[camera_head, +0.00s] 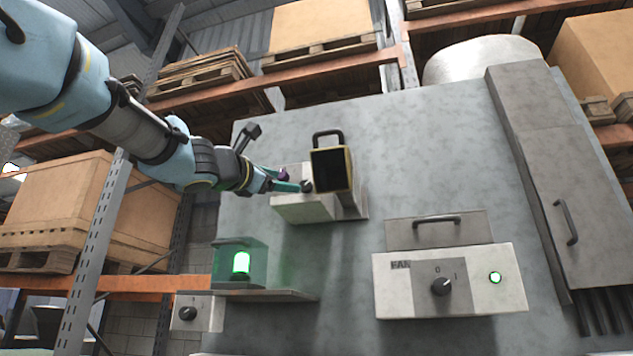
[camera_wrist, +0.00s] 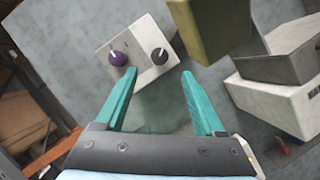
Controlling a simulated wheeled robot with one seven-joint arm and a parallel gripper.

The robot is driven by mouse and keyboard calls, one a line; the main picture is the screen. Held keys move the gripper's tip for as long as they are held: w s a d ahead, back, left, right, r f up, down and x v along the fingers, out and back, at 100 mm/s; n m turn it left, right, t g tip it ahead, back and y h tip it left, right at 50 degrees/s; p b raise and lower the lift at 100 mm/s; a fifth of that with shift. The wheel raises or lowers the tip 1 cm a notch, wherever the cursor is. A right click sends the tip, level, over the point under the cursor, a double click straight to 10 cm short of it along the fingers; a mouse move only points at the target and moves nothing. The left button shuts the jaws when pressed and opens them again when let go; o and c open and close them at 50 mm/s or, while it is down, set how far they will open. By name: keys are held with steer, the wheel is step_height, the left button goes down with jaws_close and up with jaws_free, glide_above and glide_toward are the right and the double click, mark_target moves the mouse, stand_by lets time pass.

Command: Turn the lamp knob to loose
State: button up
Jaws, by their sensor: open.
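A white box (camera_wrist: 140,68) with a purple knob (camera_wrist: 117,58) and a black knob (camera_wrist: 158,55) sits on the grey panel. Neither is readably labelled as the lamp knob. My gripper (camera_wrist: 160,73) is open and empty, its teal fingers pointing at this box with the black knob ahead between the tips. In the head view my gripper (camera_head: 288,187) is at this box, partly hiding its knobs; contact cannot be told. A lit green lamp (camera_head: 240,263) stands on a shelf below, above a small white box with another black knob (camera_head: 188,313).
A yellow-rimmed dark tube (camera_head: 333,168) with a handle is just right of my gripper. The FAN box (camera_head: 400,293) with a knob and green light is lower right. A grey cabinet (camera_head: 540,170) stands far right. Bare panel (camera_head: 430,150) lies between.

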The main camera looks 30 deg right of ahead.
mark_target(305, 185)
steer(key=p+x, duration=0.4)
steer(key=x, duration=0.5)
steer(key=shift+w+d+r, duration=0.1)
steer(key=shift+w+d, duration=0.05)
steer(key=shift+d, duration=0.05)
jaws_close()
